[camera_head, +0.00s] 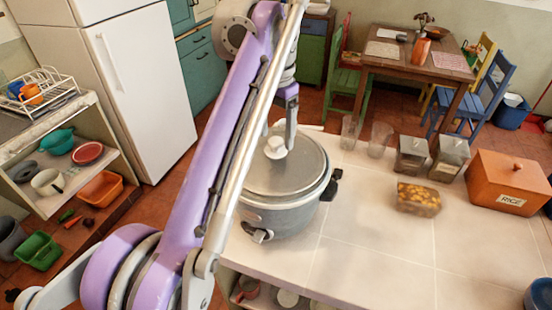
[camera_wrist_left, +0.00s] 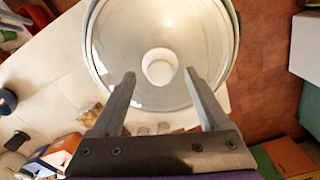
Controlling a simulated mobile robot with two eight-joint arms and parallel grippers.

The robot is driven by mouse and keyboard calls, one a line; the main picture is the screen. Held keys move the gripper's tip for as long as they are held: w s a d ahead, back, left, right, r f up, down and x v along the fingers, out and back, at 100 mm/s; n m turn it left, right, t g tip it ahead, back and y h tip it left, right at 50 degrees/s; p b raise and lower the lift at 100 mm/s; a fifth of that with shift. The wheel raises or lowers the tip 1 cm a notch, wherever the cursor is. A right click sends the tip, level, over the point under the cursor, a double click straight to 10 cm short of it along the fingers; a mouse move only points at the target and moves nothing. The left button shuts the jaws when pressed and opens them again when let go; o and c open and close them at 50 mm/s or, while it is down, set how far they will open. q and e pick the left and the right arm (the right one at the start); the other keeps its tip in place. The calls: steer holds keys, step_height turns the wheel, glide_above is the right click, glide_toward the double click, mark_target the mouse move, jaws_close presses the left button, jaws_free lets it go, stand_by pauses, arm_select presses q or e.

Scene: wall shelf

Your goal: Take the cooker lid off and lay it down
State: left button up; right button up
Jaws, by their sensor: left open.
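The grey cooker (camera_head: 275,212) stands on the tiled counter with its round lid (camera_head: 300,172) on top. The lid has a pale knob (camera_head: 275,148) at its middle. My left gripper (camera_head: 281,140) is over the lid, pointing down at the knob. In the left wrist view the lid (camera_wrist_left: 205,35) fills the top middle, and the knob (camera_wrist_left: 160,67) appears between the tips of my open left gripper (camera_wrist_left: 160,76). I cannot tell whether a finger touches the knob. My left arm hides the cooker's left side. My right gripper is not in view.
Two clear glasses (camera_head: 379,139), two lidded jars (camera_head: 450,157), a clear box of brownish food (camera_head: 418,198) and an orange rice box (camera_head: 508,181) stand right of the cooker. The counter's front middle (camera_head: 375,255) is bare.

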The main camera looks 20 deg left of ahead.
arm_select(q)
steer(key=shift+s+f, duration=0.1)
steer(key=shift+f, duration=0.55)
steer(key=shift+c, duration=0.9)
jaws_close()
